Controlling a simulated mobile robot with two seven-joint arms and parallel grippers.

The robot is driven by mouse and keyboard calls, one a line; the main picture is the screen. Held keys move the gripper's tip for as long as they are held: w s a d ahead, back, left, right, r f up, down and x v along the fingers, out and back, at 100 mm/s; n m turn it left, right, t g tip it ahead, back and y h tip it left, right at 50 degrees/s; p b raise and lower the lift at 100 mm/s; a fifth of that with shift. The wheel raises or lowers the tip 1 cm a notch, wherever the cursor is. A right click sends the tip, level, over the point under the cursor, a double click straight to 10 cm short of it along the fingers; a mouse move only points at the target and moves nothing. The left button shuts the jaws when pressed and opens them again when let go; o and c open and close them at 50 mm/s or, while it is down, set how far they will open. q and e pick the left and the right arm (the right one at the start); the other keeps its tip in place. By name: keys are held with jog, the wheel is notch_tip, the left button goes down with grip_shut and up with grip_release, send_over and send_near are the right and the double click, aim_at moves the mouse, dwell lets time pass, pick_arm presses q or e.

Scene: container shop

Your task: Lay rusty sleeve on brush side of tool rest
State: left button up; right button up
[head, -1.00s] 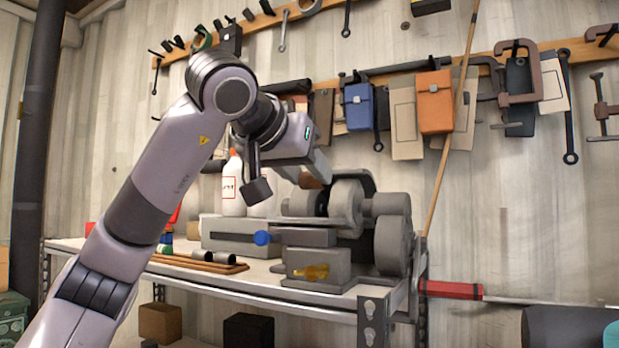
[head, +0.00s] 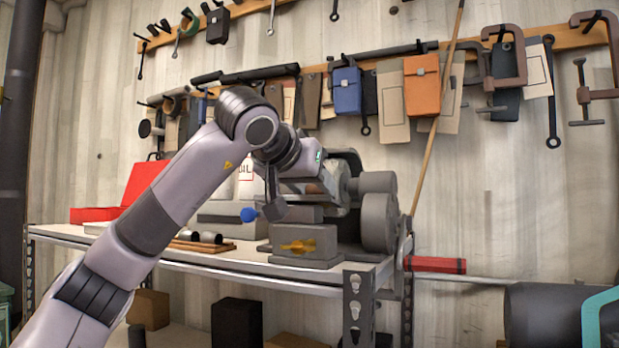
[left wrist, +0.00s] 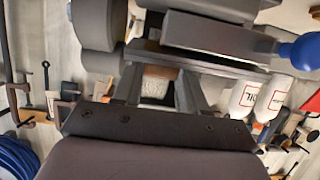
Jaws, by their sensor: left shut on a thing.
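My left gripper (left wrist: 158,88) is shut on a rust-brown piece, the rusty sleeve (left wrist: 160,72), which shows only in part between the fingers in the left wrist view. In the left wrist view the grinder's grey bars and wheel (left wrist: 95,22) lie just beyond the fingertips. I cannot tell whether the sleeve touches the tool rest, nor which part is its brush side. My right gripper is not in view.
A blue knob (head: 248,214) sticks out left of the grinder. Dark short tubes (head: 210,237) lie on a wooden board at the bench front. A red box (head: 98,214) stands at the left. White bottles (left wrist: 245,97) are close right of the fingers in the left wrist view.

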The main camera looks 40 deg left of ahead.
pick_arm(q)
jog(key=o, duration=1.2)
jog(key=v, duration=0.7)
jog(key=shift+s, duration=0.1)
